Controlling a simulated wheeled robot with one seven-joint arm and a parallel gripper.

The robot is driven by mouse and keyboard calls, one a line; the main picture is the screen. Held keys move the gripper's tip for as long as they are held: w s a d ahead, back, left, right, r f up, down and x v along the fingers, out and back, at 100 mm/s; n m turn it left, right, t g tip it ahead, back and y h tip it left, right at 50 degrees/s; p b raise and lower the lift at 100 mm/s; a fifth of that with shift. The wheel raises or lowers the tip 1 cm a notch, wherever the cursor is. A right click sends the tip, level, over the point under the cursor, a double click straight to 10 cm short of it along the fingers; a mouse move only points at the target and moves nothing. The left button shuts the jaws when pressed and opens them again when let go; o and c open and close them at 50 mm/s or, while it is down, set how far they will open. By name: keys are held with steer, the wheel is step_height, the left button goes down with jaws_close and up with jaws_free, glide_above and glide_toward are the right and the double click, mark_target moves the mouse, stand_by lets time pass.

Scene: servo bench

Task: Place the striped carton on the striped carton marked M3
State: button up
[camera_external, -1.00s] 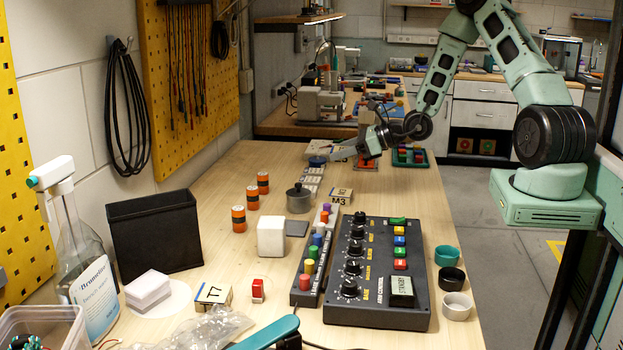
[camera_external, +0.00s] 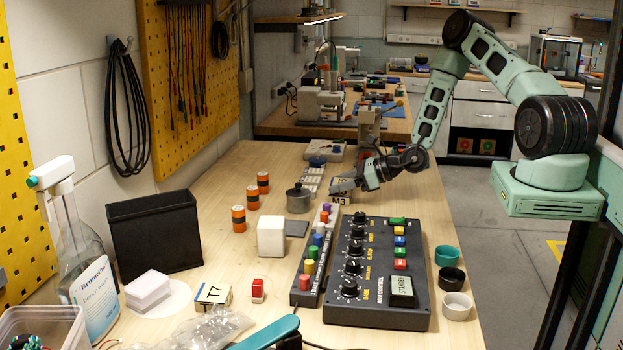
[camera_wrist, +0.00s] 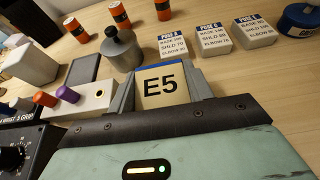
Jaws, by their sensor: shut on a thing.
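My gripper (camera_external: 350,184) is shut on a carton marked E5 (camera_wrist: 160,86), cream with a blue stripe along its top edge. The wrist view shows this carton squarely between the two grey fingers. In the external view the held carton is small and mostly covered by the gripper. The carton marked M3 (camera_external: 340,202) stands on the bench right beneath the gripper, its top hidden there. I cannot tell whether the two cartons touch. The M3 carton is not visible in the wrist view.
A grey lidded pot (camera_external: 299,199) stands just left of the M3 carton. The control box (camera_external: 378,285) and button strip (camera_external: 306,283) lie nearer the camera. Labelled white blocks (camera_wrist: 194,39) lie beyond the gripper. Bench to the right of the gripper is clear.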

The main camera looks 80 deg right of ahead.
steer(key=shift+f, duration=0.2)
steer(key=o, duration=1)
steer(key=shift+c, duration=0.2)
steer(key=shift+r, duration=0.2)
